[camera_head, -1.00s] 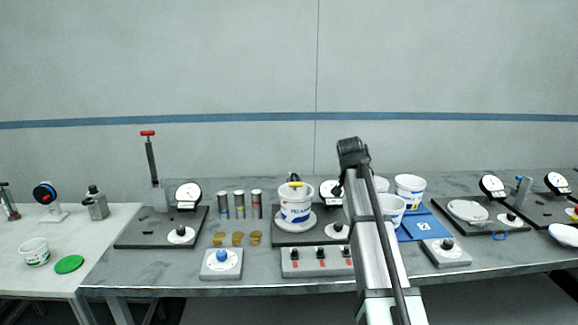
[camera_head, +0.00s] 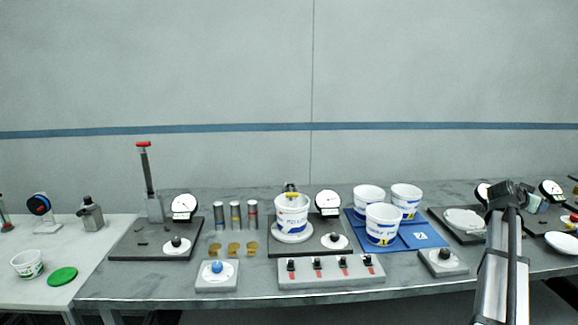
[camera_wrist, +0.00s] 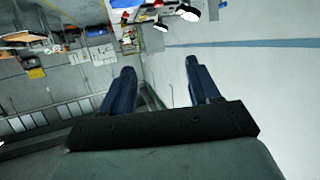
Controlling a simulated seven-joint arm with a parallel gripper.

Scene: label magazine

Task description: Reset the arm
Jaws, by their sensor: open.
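My gripper shows in the wrist view (camera_wrist: 160,85) with its two dark blue fingers wide apart and nothing between them. In the head view my arm rises at the right, in front of the right-hand black base plate, and hides part of it. The fingertips cannot be made out clearly there. A white tub with blue print (camera_head: 291,214) stands upright on a round white plate of the middle station. Three similar tubs (camera_head: 383,224) stand on and around a blue mat (camera_head: 424,238), clear of my arm.
A black plate with a red-topped lever (camera_head: 145,180) stands at the left. A switch panel (camera_head: 330,273) and a blue-knob box (camera_head: 216,274) line the front edge. Several small cylinders (camera_head: 235,215) stand between stations. A white side table holds a green lid (camera_head: 62,276).

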